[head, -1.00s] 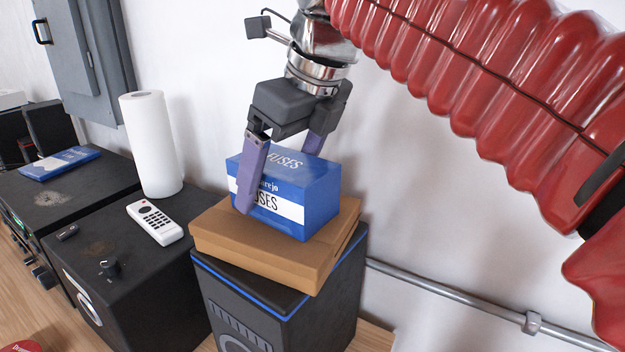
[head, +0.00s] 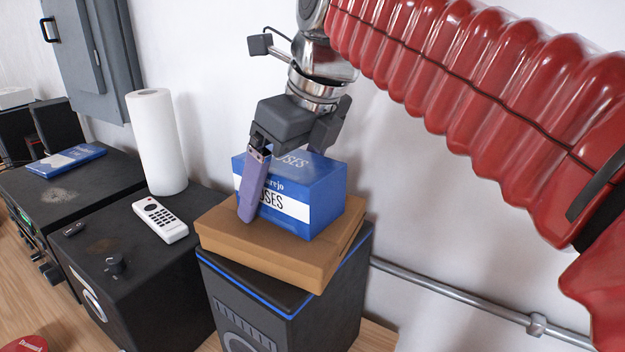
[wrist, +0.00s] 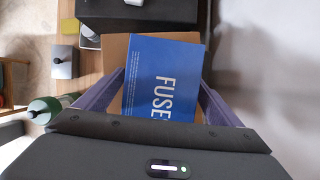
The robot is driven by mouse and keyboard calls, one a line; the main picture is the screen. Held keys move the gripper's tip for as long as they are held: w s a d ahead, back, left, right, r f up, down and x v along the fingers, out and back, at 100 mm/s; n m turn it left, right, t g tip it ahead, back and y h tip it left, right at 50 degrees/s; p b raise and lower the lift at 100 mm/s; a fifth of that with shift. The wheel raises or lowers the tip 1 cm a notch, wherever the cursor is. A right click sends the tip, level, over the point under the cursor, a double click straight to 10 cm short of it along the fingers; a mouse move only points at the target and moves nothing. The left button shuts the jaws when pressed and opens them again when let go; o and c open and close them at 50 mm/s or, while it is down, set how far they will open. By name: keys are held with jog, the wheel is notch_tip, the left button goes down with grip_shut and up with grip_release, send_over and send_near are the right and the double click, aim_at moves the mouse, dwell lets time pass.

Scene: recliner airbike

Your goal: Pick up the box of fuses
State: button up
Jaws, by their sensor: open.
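The box of fuses (head: 318,199) is blue with a white label band. It sits upright on a flat brown cardboard box (head: 272,250), which lies on a black speaker-like cabinet (head: 300,305). My gripper (head: 285,185) is open from above, with one purple finger in front of the box's labelled face and the other mostly hidden behind the box. In the wrist view the fuse box (wrist: 163,80) lies between the two spread fingers, and I cannot tell whether they touch it.
A white paper towel roll (head: 158,142) and a white remote (head: 160,220) rest on black equipment to the left. A blue flat package (head: 66,160) lies farther left. A metal pipe (head: 450,297) runs along the white wall at right.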

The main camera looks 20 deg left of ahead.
jog(key=shift+f, duration=0.1)
jog(key=c, duration=1.3)
jog(key=shift+o, duration=0.2)
jog(key=shift+r, duration=5.15)
